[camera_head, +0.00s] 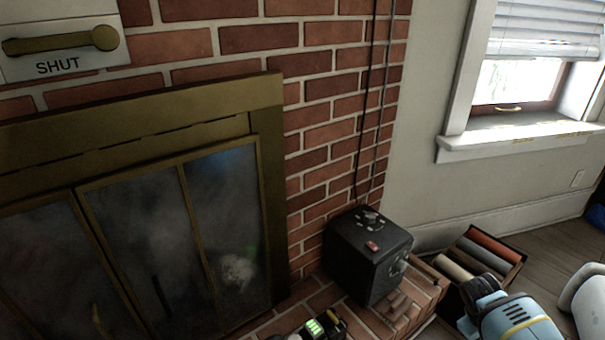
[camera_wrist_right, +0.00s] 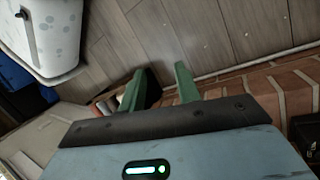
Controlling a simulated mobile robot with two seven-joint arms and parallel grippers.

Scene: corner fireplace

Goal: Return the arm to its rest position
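My right gripper (camera_wrist_right: 158,84) shows in the right wrist view with its two green fingers apart and nothing between them. Beyond the fingers are the plank floor and the brick hearth edge. In the head view, the light blue and white links of my right arm (camera_head: 515,318) are at the bottom right, beside the crate of rolls. The fingers cannot be made out there.
A black box (camera_head: 362,262) with a small red item on top stands on the brick hearth. A dark crate (camera_head: 518,262) of rolls is beside it. The glass-doored fireplace (camera_head: 150,240) is at left, below a brass lever marked SHUT (camera_head: 60,40). A window is at right.

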